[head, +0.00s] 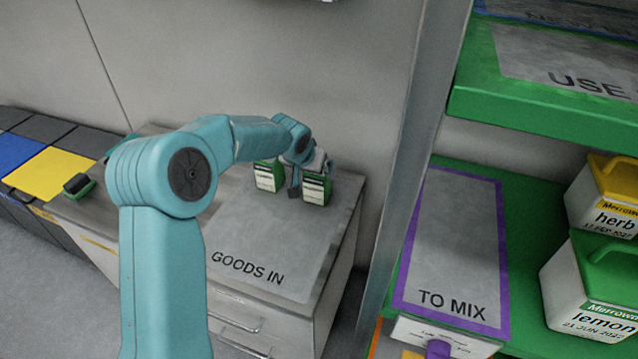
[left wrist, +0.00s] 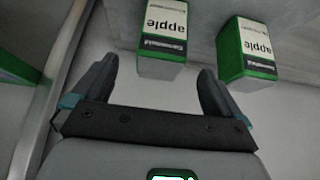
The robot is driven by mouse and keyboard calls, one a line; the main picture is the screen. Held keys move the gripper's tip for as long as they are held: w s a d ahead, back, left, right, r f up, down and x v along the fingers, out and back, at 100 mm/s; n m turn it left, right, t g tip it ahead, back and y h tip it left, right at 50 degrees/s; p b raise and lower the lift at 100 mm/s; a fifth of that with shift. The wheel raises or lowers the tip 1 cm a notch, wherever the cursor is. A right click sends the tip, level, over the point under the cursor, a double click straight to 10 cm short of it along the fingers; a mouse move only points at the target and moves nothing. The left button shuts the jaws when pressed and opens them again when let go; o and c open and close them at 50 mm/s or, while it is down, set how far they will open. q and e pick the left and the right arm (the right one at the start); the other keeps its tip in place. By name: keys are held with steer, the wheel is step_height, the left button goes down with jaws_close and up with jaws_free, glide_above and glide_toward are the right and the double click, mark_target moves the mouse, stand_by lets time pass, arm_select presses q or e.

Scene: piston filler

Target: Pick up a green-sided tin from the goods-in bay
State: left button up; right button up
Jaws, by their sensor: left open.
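Two white tins with green sides and "apple" labels stand on the goods-in bay (head: 225,225). The right tin (head: 316,190) shows in the left wrist view (left wrist: 162,32) in line with the gap between my fingers, just past the fingertips. The left tin (head: 268,177) is off to the right in the left wrist view (left wrist: 247,48), outside the fingers. My left gripper (head: 311,172) is open and empty at the right tin, with one dark finger showing between the two tins. It also shows in the left wrist view (left wrist: 157,70). My right gripper is not in view.
A grey post (head: 415,140) stands right of the bay. Beyond it is a green shelf unit (head: 535,215) with a "TO MIX" mat (head: 452,235) and "herb" (head: 605,195) and "lemon" (head: 590,295) containers. The bay's front area is clear. A wall is behind the bay.

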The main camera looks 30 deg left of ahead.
mark_target(316, 176)
arm_select(q)
steer(key=x, duration=0.8)
steer(key=shift+s+a+f, duration=0.1)
steer(key=shift+s, duration=0.05)
steer(key=c, duration=1.3)
steer(key=shift+r, duration=0.2)
steer(key=shift+c, duration=0.7)
